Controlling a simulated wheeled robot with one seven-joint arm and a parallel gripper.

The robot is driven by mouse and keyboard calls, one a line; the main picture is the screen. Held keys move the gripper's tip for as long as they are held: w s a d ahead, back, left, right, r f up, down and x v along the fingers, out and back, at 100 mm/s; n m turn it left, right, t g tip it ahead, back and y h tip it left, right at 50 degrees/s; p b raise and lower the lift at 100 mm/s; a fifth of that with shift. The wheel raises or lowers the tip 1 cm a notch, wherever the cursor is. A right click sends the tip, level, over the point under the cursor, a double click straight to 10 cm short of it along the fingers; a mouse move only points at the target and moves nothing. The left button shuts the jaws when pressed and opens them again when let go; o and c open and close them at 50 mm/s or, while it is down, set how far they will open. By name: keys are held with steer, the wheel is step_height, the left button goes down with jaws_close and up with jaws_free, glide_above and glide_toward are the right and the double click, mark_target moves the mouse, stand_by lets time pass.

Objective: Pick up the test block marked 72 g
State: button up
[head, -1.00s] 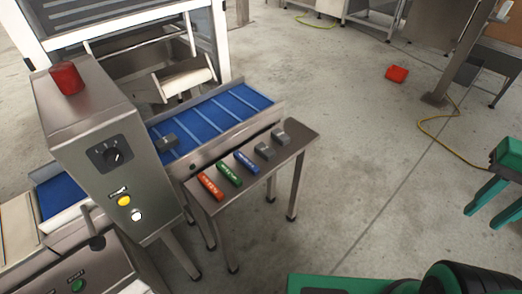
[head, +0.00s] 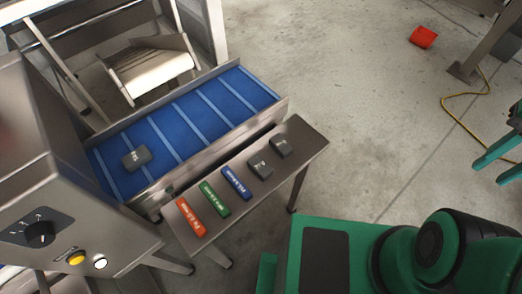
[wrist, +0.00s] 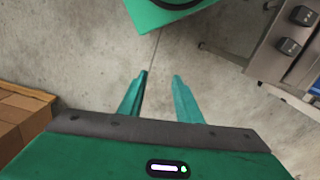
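Three dark grey test blocks with small pale marks are in the head view. One block (head: 136,159) lies on the blue conveyor belt; two blocks, one nearer (head: 260,166) and one farther (head: 281,148), lie on the steel side table (head: 305,150). Their marks are too small to read surely, so I cannot tell which is 72 g. The table pair also shows at the right of the wrist view, (wrist: 289,46) and (wrist: 303,15). My gripper (wrist: 160,75) is open and empty over bare floor, fingers apart. In the head view it (head: 487,176) is at the right edge, well away from the table.
Orange (head: 190,217), green (head: 214,198) and blue (head: 237,183) labelled bars lie beside the blocks. A steel control box (head: 70,200) stands at left. A red object (head: 423,37) and a yellow cable (head: 455,98) are on the floor. Cardboard boxes (wrist: 20,120) are at the wrist view's left.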

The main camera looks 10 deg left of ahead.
steer(key=shift+w+d, duration=0.15)
steer(key=o, duration=1.3)
steer(key=shift+w+a+r, duration=0.1)
steer(key=shift+a+r, duration=0.1)
steer(key=shift+a, duration=0.1)
steer(key=w+a+f+g+y, duration=0.1)
steer(key=w+a+f, duration=0.15)
steer(key=w, duration=0.25)
steer(key=w+a+f, duration=0.1)
steer(key=w+a, duration=0.3)
steer(key=w, duration=0.1)
steer(key=m+g+y, duration=0.2)
steer(key=g+y, duration=0.5)
steer(key=g, duration=0.1)
glide_toward(261, 164)
steer(key=x, duration=0.4)
steer(key=shift+s+a+f, duration=0.1)
steer(key=shift+s+a, duration=0.05)
steer(key=shift+a, duration=0.1)
steer(key=shift+x, duration=2.9)
